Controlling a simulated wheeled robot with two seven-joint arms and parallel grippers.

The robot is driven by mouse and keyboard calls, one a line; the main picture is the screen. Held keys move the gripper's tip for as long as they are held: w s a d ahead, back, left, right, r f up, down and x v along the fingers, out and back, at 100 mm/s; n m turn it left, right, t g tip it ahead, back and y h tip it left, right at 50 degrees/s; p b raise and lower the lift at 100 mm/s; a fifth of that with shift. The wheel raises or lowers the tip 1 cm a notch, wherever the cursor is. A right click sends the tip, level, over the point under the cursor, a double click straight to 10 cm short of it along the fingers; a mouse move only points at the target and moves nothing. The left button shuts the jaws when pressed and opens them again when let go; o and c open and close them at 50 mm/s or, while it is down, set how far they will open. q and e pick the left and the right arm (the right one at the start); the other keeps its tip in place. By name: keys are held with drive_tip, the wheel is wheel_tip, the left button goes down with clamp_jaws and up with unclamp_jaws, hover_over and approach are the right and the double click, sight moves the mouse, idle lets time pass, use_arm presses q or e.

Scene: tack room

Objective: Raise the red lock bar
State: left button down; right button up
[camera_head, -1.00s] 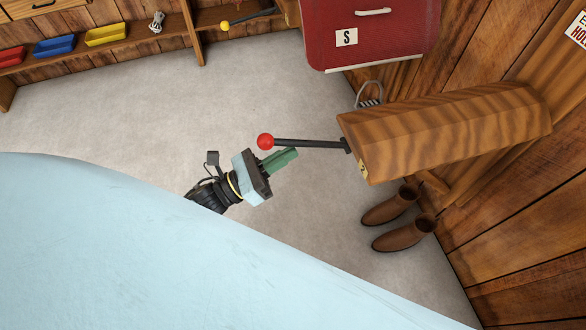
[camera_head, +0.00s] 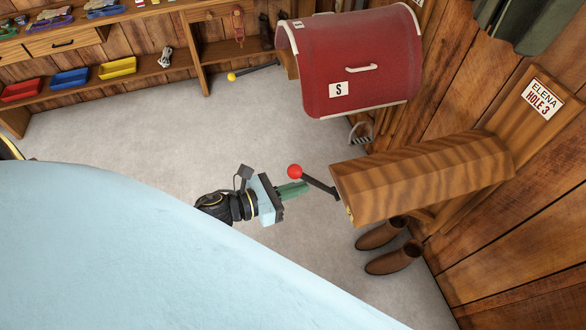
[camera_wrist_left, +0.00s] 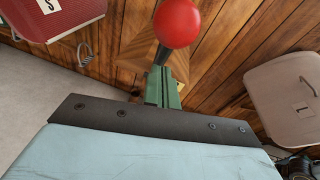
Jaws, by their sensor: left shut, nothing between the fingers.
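The red lock bar is a dark rod with a red ball knob (camera_head: 294,171), joined to the near end of a wooden saddle rack (camera_head: 425,180). The rod looks short and slanted in the head view. My left gripper (camera_head: 304,187) is shut and empty, its green fingers just below the knob and beside the rod. In the left wrist view the red knob (camera_wrist_left: 177,23) and dark rod stand just beyond the green fingertips (camera_wrist_left: 164,78). I cannot tell if the fingers touch the rod. My right gripper is not in view.
A red rack cover (camera_head: 385,90) marked S stands behind, near a rod with a yellow knob (camera_head: 231,77). Brown boots (camera_head: 393,258) stand under the wooden rack. Shelves with coloured trays (camera_head: 70,78) line the back. Grey floor between is clear.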

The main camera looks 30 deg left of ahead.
use_arm(q)
drive_tip(key=w+d+r+p, duration=0.3)
drive_tip(key=w+d+r, duration=0.2)
drive_tip(key=shift+w+d, duration=0.2)
drive_tip(key=shift+w, duration=0.2)
drive_tip(key=shift+d+r, duration=0.2)
drive_tip(key=shift+r, duration=0.1)
idle(0.3)
drive_tip(key=shift+a, duration=0.1)
drive_tip(key=s+a+r, duration=0.6)
drive_tip(key=s, duration=0.3)
drive_tip(key=shift+s+r, duration=0.2)
drive_tip(key=shift+s, duration=0.15)
